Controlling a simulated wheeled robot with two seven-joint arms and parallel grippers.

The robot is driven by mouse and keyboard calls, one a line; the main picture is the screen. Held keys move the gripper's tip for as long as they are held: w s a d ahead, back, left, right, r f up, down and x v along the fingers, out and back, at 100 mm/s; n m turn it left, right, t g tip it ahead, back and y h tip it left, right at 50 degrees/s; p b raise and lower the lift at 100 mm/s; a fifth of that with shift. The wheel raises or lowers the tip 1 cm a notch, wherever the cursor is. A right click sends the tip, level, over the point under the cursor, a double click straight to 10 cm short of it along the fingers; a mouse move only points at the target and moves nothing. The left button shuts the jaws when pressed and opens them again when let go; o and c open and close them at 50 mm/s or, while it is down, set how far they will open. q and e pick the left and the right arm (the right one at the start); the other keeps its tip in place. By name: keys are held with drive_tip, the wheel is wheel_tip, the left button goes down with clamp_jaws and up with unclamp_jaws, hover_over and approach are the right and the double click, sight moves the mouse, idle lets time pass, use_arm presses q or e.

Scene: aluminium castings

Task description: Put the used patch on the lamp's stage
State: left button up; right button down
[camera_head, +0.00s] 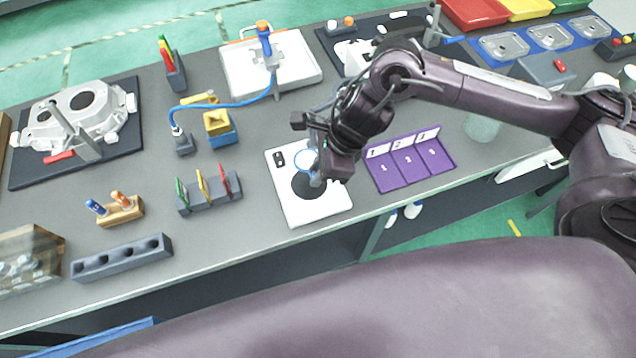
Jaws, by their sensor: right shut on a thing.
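A white plate (318,211) with a round black disc (306,186) lies near the front edge of the table; I take it for the lamp's stage. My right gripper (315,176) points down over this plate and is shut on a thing. A pale round piece with a blue rim (304,160) shows at its fingers, over the plate's upper part. I take it for the used patch; the gripper partly hides it. I cannot tell whether it touches the plate. My left gripper is not in view.
A purple numbered tray (427,179) stands just right of the plate. A dark rack with coloured tabs (212,203) stands to its left. A blue hose (232,104) runs behind to a white tray (297,82). A casting (100,105) lies on a black mat far left.

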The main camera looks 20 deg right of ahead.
wheel_tip(320, 180, down, 6)
drive_tip(key=shift+f+p, duration=0.25)
drive_tip(key=shift+p, duration=0.25)
drive_tip(key=shift+f, duration=0.35)
drive_tip(key=shift+f, duration=0.1)
drive_tip(key=c, duration=1.3)
unclamp_jaws()
drive_tip(key=shift+c, duration=0.2)
